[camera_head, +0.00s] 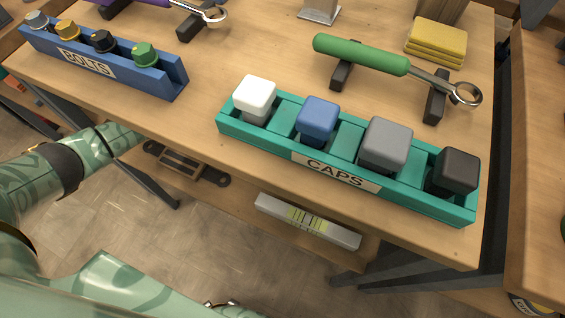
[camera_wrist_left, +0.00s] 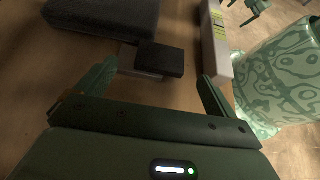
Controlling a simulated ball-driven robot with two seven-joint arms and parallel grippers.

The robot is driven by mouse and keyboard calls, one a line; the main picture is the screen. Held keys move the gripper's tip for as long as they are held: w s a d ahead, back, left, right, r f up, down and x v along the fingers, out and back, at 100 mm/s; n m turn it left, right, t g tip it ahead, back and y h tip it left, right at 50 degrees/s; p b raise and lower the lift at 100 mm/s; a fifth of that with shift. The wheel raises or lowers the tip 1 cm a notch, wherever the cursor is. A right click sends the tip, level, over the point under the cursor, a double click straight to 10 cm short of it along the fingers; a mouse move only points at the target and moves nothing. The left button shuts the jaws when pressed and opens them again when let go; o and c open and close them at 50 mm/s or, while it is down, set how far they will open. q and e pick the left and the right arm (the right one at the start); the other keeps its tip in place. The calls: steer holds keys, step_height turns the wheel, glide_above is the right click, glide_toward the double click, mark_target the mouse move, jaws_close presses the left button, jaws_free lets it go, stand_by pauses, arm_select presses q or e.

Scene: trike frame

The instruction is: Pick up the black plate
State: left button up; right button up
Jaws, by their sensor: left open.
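The black plate (camera_wrist_left: 160,59) is a small dark flat block in the left wrist view. It lies on or against a light grey piece on the wooden lower shelf, just ahead of my left gripper (camera_wrist_left: 158,77). That gripper is open, with one finger on each side of the plate's near end and nothing held. In the head view my left arm reaches in under the tabletop, and its gripper is hidden there. I cannot pick out the plate in that view. A small green pronged shape at the wrist view's top edge may be my right gripper (camera_wrist_left: 257,8), too small to judge.
A large dark grey box (camera_wrist_left: 105,14) stands close beyond the plate. The tabletop above carries the teal CAPS rack (camera_head: 228,128), blue BOLTS rack (camera_head: 172,78) and a green-handled wrench (camera_head: 360,55).

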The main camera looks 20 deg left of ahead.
arm_select(q)
steer(key=x, duration=0.4)
steer(key=shift+d+f, duration=0.1)
steer(key=shift+d, duration=0.2)
steer(key=shift+s, duration=0.1)
steer(key=c, duration=1.4)
steer(key=shift+c, duration=0.4)
